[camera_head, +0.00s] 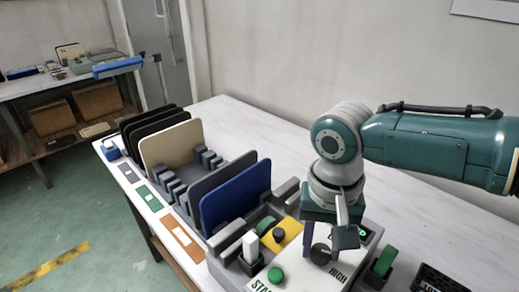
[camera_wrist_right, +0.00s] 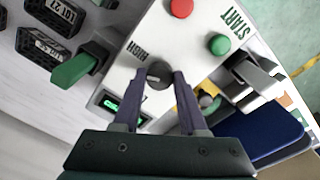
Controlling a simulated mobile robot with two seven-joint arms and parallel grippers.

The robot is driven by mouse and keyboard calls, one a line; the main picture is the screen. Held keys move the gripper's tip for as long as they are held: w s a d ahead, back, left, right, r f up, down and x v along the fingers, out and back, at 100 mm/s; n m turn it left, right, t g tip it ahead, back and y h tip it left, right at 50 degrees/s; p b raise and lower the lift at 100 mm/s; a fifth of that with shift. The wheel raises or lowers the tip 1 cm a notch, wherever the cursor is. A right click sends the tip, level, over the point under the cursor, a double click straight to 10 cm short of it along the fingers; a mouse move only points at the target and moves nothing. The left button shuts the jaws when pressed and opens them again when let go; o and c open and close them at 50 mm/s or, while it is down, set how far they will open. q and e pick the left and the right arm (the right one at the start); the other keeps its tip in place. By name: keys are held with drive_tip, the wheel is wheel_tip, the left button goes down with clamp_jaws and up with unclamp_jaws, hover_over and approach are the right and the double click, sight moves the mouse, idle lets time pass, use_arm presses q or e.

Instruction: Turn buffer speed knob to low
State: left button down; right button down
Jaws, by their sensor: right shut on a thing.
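The dark round speed knob (camera_head: 321,254) sits on the light top of the control panel (camera_head: 296,262), beside the printed word HIGH. In the right wrist view the knob (camera_wrist_right: 159,73) lies between the two fingertips of my right gripper (camera_wrist_right: 158,77), which is shut on it. In the head view my right gripper (camera_head: 324,244) reaches down onto the panel from above. The fingers partly cover the knob, and I cannot tell where its pointer aims. A LOW label does not show. My left gripper is not in view.
A green START button (camera_head: 275,274) and a red button (camera_wrist_right: 181,8) share the panel. A lit green display (camera_wrist_right: 112,104) is near the fingers. A green-handled switch (camera_head: 384,260) stands right. Upright panels, including a blue one (camera_head: 236,198), stand in slots left. White table beyond is clear.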

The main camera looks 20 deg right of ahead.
drive_tip(key=n+p, duration=0.1)
drive_tip(key=n, duration=0.5)
drive_tip(key=shift+n+p, duration=0.3)
drive_tip(key=shift+p, duration=0.05)
drive_tip(key=n, duration=0.4)
drive_tip(key=shift+n+p, duration=0.35)
drive_tip(key=shift+n, duration=0.85)
drive_tip(key=shift+c, duration=2.2)
unclamp_jaws()
